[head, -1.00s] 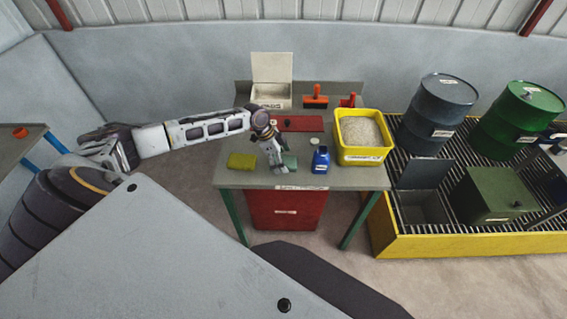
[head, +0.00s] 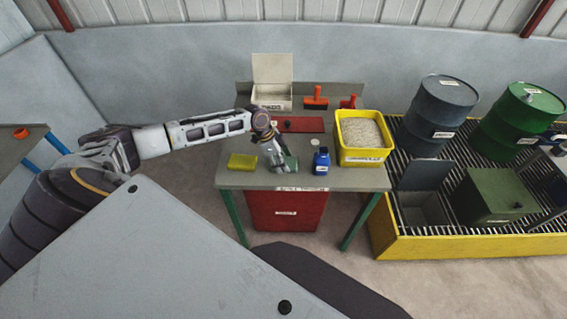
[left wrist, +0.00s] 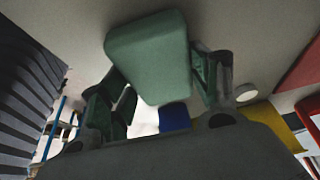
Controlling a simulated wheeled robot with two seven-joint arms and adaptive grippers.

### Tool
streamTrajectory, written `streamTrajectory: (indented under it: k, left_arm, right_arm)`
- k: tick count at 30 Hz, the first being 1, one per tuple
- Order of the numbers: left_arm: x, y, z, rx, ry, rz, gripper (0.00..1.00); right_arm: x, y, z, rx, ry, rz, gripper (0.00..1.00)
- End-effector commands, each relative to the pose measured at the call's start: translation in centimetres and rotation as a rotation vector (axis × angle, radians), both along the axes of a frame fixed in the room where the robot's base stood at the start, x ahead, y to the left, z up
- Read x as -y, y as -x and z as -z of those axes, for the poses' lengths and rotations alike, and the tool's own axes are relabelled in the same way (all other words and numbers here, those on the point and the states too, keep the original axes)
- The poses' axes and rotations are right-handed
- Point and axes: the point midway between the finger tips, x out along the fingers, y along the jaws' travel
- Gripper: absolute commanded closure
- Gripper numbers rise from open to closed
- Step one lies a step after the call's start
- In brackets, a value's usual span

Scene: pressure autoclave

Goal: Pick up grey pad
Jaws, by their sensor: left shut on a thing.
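The grey pad, which looks grey-green, shows large at the top of the left wrist view (left wrist: 150,55) and small at the front of the bench in the head view (head: 290,164). My left gripper (head: 284,163) is shut on it, with one finger on each side of the pad in the left wrist view (left wrist: 158,85). The pad is at or just above the bench top; I cannot tell whether it touches. My right gripper is not in view.
A yellow sponge-like block (head: 242,161) lies left of the gripper. A blue bottle (head: 321,162) stands close on the right, before a yellow bin (head: 345,155). A red plate (head: 300,124) and an open white box (head: 272,97) are behind. The bench (head: 225,180) has some bare room.

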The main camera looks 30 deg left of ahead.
Motion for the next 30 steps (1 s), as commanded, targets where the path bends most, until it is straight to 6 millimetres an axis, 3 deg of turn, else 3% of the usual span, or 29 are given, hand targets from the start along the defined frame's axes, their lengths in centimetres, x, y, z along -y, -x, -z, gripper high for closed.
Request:
streamTrajectory:
  k: [8, 24, 30]
  left_arm:
    - [0.0, 0.0, -1.0, 0.001, 0.0, 0.0, 0.54]
    - [0.0, 0.0, -8.2, 0.002, -0.001, 0.0, 0.54]
    - [0.0, 0.0, -9.8, 0.0, 0.001, 0.0, 0.54]
  right_arm:
    - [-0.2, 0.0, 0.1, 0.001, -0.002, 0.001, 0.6]
    - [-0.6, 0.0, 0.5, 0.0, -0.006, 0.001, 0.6]
    - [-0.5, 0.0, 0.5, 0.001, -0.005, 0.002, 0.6]
